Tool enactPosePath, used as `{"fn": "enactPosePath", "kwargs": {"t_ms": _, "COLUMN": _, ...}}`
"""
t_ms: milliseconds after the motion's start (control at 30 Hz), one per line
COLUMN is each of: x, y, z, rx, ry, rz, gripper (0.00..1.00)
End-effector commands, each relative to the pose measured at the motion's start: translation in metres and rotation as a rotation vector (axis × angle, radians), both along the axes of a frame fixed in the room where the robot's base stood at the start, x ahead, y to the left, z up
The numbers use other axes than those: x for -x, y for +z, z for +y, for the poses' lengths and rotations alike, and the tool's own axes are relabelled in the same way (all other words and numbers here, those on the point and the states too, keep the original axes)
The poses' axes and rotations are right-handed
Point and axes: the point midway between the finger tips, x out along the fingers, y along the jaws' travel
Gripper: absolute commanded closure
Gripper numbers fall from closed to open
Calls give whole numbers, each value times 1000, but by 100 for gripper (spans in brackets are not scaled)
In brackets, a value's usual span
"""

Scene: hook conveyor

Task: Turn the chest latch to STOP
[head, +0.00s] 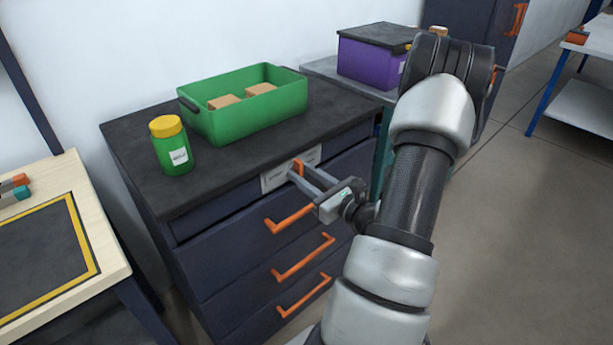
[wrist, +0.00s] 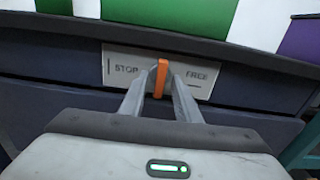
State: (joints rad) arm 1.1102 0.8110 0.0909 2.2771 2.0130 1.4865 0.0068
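The chest latch is a short orange lever (wrist: 162,72) on a white label plate (wrist: 118,80) marked STOP on the left and FREE on the right. The lever stands about upright between the two words. In the head view the orange latch (head: 298,167) shows at the plate (head: 273,181) on the upper front of the dark chest (head: 215,215). My gripper (wrist: 163,85) reaches the plate with one finger on each side of the lever. Narrow gaps show between fingers and lever, so it looks open around it. My gripper (head: 307,178) partly covers the plate in the head view.
On the chest top stand a green bin (head: 245,120) with brown boxes and a green jar with a yellow lid (head: 172,145). Orange drawer handles (head: 303,258) stick out below my gripper. A purple box (head: 370,62) stands behind on the right. Open floor lies right.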

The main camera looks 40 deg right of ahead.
Motion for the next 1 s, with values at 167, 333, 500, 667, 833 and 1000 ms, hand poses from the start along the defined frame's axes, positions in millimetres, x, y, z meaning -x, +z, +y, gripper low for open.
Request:
{"fn": "enactPosePath", "kwargs": {"t_ms": 167, "x": 11, "y": 0, "z": -2, "rx": -1, "ry": -3, "rz": 2, "gripper": 70}}
{"fn": "enactPosePath", "kwargs": {"t_ms": 333, "x": 44, "y": 1, "z": -5, "rx": -2, "ry": -6, "rz": 3, "gripper": 70}}
{"fn": "enactPosePath", "kwargs": {"t_ms": 500, "x": 87, "y": 1, "z": -8, "rx": -2, "ry": -7, "rz": 3, "gripper": 70}}
{"fn": "enactPosePath", "kwargs": {"t_ms": 667, "x": 125, "y": 1, "z": -11, "rx": -1, "ry": -7, "rz": 1, "gripper": 70}}
{"fn": "enactPosePath", "kwargs": {"t_ms": 833, "x": 155, "y": 1, "z": -13, "rx": -1, "ry": -4, "rz": 0, "gripper": 70}}
{"fn": "enactPosePath", "kwargs": {"t_ms": 1000, "x": 171, "y": 0, "z": -13, "rx": 0, "ry": -1, "rz": 1, "gripper": 70}}
